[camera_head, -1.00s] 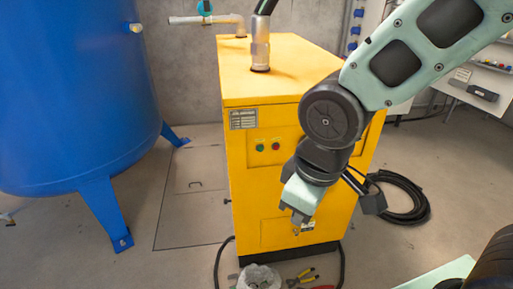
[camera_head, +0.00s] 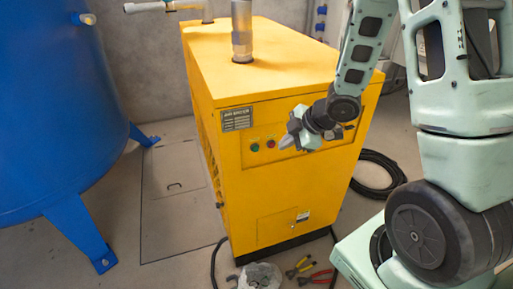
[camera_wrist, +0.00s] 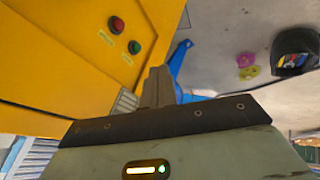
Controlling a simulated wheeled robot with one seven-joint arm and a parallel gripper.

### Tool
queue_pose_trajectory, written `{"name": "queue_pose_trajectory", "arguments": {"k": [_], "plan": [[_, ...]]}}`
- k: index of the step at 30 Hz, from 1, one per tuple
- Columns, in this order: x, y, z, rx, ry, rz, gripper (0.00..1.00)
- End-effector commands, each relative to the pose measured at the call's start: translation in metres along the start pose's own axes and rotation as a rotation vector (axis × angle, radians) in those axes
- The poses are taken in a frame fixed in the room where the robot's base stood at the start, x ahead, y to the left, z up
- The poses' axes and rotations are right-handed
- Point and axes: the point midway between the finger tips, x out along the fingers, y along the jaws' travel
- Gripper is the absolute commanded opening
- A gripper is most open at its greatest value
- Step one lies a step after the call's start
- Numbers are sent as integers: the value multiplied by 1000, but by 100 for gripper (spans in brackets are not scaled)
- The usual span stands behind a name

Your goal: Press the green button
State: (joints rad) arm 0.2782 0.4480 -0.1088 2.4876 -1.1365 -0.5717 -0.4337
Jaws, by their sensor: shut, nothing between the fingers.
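The green button (camera_head: 254,147) is on the front face of the yellow cabinet (camera_head: 310,185), left of the red button (camera_head: 271,143). In the wrist view the green button (camera_wrist: 134,47) is to the right of and below the red button (camera_wrist: 117,25). My gripper (camera_head: 285,143) is shut and empty, just right of the red button in the head view. In the wrist view its fingers (camera_wrist: 157,86) point up the picture, below and right of the green button. A gap in the picture separates the fingertips from the green button; the exact depth is unclear.
A blue tank (camera_head: 60,120) stands to the left. A bag (camera_head: 260,276), pliers (camera_head: 298,268) and a red-handled tool (camera_head: 316,277) lie on the floor before the cabinet. A black hose (camera_head: 385,172) is coiled at right. A metal pipe (camera_head: 241,30) rises from the cabinet top.

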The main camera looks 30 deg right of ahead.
Motion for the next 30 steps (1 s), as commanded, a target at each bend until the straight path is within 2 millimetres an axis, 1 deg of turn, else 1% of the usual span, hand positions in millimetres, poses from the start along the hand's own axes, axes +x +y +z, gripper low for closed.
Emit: {"name": "queue_pose_trajectory", "arguments": {"k": [5,8,11,14,24,27,30], "plan": [[1,0,0,0,0,0,0],[5,0,0,0,0,-1,0],[17,-2,0,0,0,-4,0],[35,-2,0,0,-1,-5,0],[103,-2,0,0,-2,-5,0],[106,16,-2,0,-1,1,0],[112,26,-2,0,-1,0,0]]}}
